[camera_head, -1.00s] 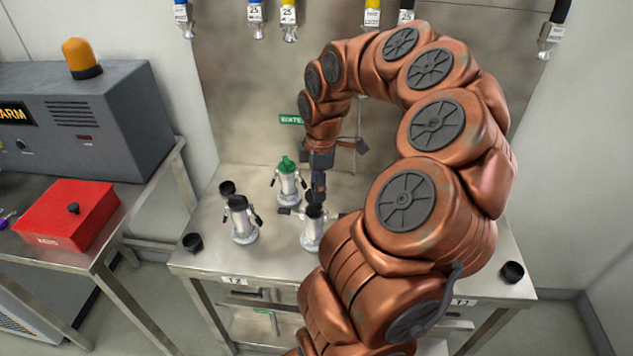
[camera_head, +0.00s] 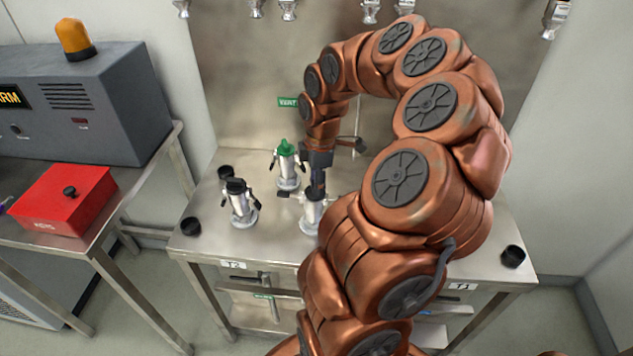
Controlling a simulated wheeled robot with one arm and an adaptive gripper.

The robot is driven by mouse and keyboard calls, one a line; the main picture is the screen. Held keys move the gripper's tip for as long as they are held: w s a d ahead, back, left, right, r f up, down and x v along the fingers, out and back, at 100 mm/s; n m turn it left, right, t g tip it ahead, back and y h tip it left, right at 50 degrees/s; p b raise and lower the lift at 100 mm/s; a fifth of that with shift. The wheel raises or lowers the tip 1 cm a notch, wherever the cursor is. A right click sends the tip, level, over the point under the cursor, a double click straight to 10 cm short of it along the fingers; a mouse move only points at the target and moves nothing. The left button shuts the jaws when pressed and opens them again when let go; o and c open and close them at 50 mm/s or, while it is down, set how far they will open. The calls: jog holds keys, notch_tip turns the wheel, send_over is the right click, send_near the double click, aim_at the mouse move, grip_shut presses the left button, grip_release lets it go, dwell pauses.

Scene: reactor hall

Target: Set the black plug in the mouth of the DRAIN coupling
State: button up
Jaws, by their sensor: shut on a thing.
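My gripper (camera_head: 318,188) points down at the top of the front silver coupling (camera_head: 312,216) on the steel table. It is shut on a small dark thing, which I take to be the black plug; the fingers and small size hide most of it. I cannot tell whether it sits in the coupling's mouth or just above it. A second silver coupling (camera_head: 241,210) to the left has a black top. A third (camera_head: 287,172) behind has a green top. I cannot read which coupling is marked DRAIN.
Loose black caps lie on the steel table (camera_head: 275,242) at its left (camera_head: 190,227), back left (camera_head: 225,172) and right edge (camera_head: 513,256). A red box (camera_head: 62,200) and a grey alarm cabinet (camera_head: 95,115) stand on the left bench. Hose ends hang along the back wall.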

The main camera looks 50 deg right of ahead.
jog(key=shift+f, duration=0.1)
dwell(0.3)
jog(key=o, duration=1.2)
jog(key=r, duration=1.2)
jog(key=shift+s+d, duration=0.15)
jog(key=shift+d, duration=0.1)
